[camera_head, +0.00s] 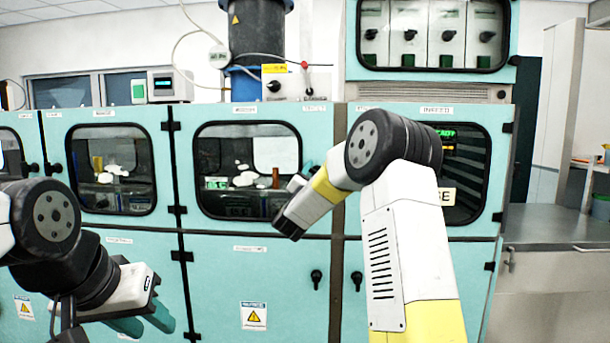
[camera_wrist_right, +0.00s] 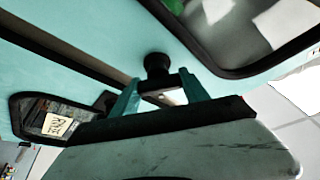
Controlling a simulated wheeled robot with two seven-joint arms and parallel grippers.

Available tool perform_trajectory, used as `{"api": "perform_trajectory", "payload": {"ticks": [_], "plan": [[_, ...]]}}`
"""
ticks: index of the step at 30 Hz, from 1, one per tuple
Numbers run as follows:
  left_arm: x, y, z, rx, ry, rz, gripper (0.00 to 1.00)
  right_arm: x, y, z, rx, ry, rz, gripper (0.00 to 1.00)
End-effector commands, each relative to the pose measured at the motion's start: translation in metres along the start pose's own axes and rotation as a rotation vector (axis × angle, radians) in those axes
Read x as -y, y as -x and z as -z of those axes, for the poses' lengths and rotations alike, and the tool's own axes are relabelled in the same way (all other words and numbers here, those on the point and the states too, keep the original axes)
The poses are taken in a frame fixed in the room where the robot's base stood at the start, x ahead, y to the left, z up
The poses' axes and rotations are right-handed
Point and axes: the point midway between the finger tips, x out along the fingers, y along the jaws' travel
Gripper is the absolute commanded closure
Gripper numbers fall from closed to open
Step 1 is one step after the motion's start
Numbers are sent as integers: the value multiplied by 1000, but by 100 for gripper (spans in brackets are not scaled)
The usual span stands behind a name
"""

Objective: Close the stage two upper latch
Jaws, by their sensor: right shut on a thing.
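The middle teal cabinet door (camera_head: 215,224) has a dark-framed window and looks flush with the cabinet front. My right gripper (camera_head: 316,171) is at this door's upper right edge, beside the window. In the right wrist view, its two teal fingers (camera_wrist_right: 160,88) stand on either side of a black latch (camera_wrist_right: 157,65) and are shut on it. In the head view my right wrist and gripper hide this latch, so its angle is unclear. My left gripper (camera_head: 145,322) is at the lower left, its teal fingers apart and empty, away from the doors.
Black lower latches (camera_head: 316,280) sit on the doors below. Another teal door (camera_head: 112,222) with a window is to the left. A steel bench (camera_head: 556,234) stands at the right. My right forearm covers part of the right-hand door.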

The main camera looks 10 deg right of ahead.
Motion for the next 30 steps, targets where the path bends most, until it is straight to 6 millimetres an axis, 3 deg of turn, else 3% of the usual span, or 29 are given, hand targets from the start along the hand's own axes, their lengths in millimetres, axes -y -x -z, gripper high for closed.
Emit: {"api": "perform_trajectory", "payload": {"ticks": [18,30], "plan": [[0,0,0,0,0,0,64,-2,0,0,0,-541,-224,88],[0,0,0,0,0,0,64,-2,0,-1,0,-809,-335,88]]}}
